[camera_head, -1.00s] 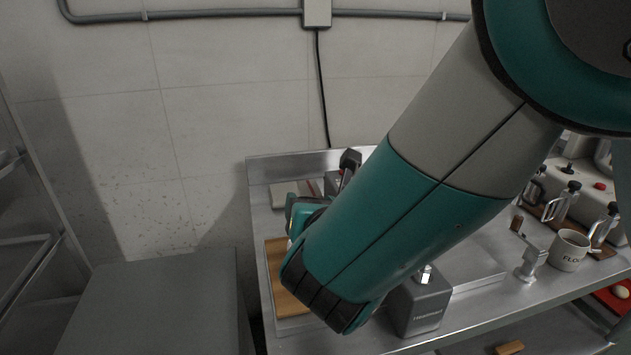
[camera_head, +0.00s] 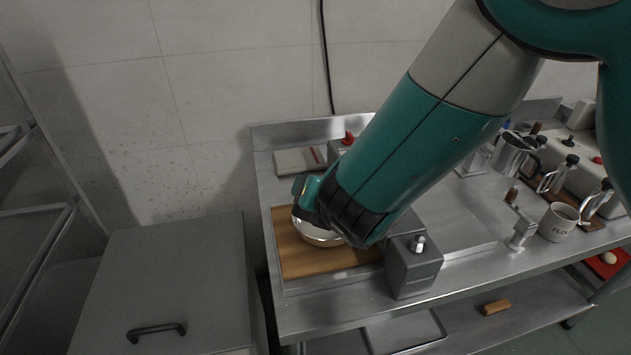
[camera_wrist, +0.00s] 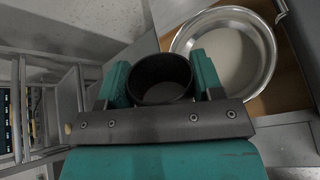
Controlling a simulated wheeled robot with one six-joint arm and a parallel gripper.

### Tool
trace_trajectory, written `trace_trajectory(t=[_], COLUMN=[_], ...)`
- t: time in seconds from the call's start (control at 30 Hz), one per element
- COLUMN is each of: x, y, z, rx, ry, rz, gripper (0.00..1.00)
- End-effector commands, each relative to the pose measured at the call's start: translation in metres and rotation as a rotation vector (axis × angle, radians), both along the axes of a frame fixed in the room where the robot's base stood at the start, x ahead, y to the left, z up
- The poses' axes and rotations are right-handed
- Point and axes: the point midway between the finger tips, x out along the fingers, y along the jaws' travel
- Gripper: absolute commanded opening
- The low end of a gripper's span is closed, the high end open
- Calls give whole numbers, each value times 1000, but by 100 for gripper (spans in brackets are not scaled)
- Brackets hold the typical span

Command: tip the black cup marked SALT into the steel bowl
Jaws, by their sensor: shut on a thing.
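My gripper (camera_wrist: 162,84) is shut on the black cup (camera_wrist: 159,68), with one teal finger on each side of it in the wrist view. The cup's round mouth faces the wrist camera and its inside looks dark. Its SALT mark does not show. The steel bowl (camera_wrist: 262,62) is just beyond the cup and to its right, with pale content inside. In the head view the bowl (camera_head: 312,237) sits on a wooden board (camera_head: 290,262), partly covered by my arm. The head view hides the cup behind my gripper.
A grey box-shaped device (camera_head: 413,270) stands right of the board. A mug marked FLOUR (camera_head: 559,222), a steel jug (camera_head: 511,153) and several handled containers stand farther right. A grey cabinet (camera_head: 170,285) is left of the steel table. A flat book-like item (camera_head: 298,160) lies behind the board.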

Motion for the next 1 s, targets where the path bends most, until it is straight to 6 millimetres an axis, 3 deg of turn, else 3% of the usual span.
trace_trajectory(t=[1.0], x=[8], y=[-5], z=[-13], rx=[224], ry=[402], rz=[-3], gripper=[35])
